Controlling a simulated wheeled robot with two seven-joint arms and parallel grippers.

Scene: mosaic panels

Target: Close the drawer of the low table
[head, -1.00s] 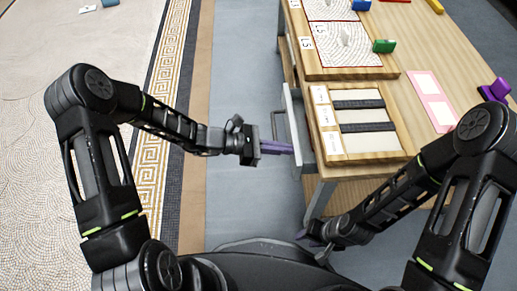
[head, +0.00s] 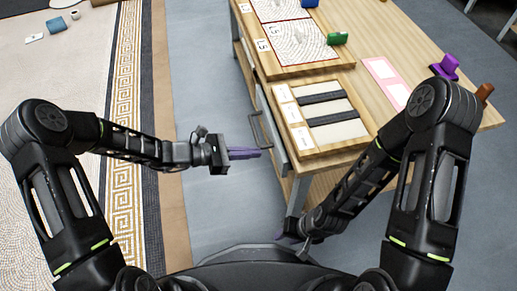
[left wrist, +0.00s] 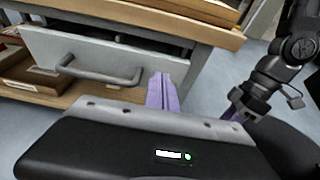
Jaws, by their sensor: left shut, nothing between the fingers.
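The low table (head: 395,30) has a grey drawer (head: 276,131) on its left side, with a dark bar handle (head: 261,133). The drawer front stands out slightly from the table's edge. In the left wrist view the drawer front (left wrist: 105,55) and handle (left wrist: 98,72) show at upper left. My left gripper (head: 246,154) is shut and empty, its purple fingers pointing at the drawer front below the handle. In the left wrist view its fingertips (left wrist: 162,88) are near the handle's right end; contact cannot be told. My right gripper (head: 284,237) is low by the table leg, its jaws unclear.
On the tabletop are a wooden tray with dark strips (head: 318,106), mosaic panels (head: 292,42), a pink card (head: 386,80), and green (head: 338,39) and purple (head: 446,67) pieces. A table leg (head: 297,195) stands near my right gripper. The grey floor left of the table is clear.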

